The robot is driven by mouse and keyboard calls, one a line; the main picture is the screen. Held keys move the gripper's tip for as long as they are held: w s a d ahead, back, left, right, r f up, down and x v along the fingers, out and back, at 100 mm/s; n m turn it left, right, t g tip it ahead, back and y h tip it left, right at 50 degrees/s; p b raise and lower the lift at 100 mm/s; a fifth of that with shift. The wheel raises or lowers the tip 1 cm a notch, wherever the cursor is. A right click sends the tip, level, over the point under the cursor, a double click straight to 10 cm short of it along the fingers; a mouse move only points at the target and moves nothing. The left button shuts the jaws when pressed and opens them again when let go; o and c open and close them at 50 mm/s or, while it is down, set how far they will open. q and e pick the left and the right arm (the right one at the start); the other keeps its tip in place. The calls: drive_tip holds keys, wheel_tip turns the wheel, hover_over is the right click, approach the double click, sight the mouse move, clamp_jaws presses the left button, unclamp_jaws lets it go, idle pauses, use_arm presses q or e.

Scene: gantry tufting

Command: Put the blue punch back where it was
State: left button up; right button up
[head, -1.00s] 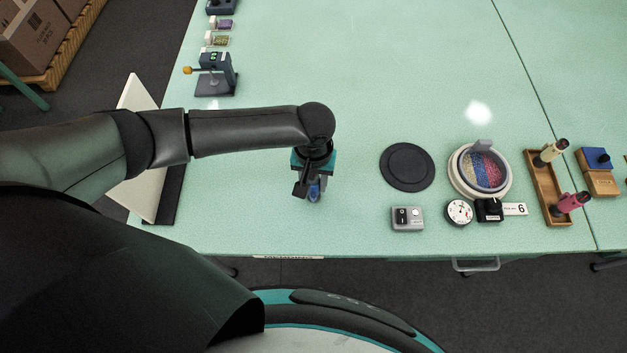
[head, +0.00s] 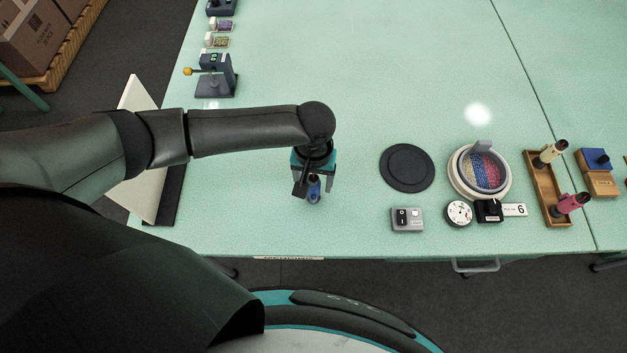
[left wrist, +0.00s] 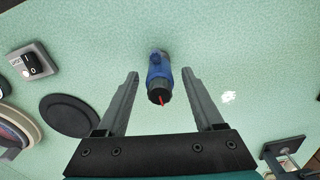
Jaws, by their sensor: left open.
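The blue punch (head: 314,190) stands on the green table in front of the robot, below my left gripper. In the left wrist view the blue punch (left wrist: 159,75) shows between the two fingers, with a dark end and a small red mark towards the camera. My left gripper (head: 315,186) is open, with a finger on either side of the punch and a gap to each in the wrist view (left wrist: 160,85). A wooden rack (head: 543,190) at the right holds a cream punch (head: 550,152) and a pink punch (head: 572,203). My right gripper is not in view.
A black disc (head: 407,167), a grey switch box (head: 407,219), a round dial (head: 459,213) and a round frame of coloured yarn (head: 482,172) lie between gripper and rack. A grey stand (head: 216,77) is at the back left. The table middle is clear.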

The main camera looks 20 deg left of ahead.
use_arm(q)
wheel_tip(320, 180, up, 12)
drive_tip(key=shift+f+p, duration=0.2)
drive_tip(key=shift+p, duration=0.9)
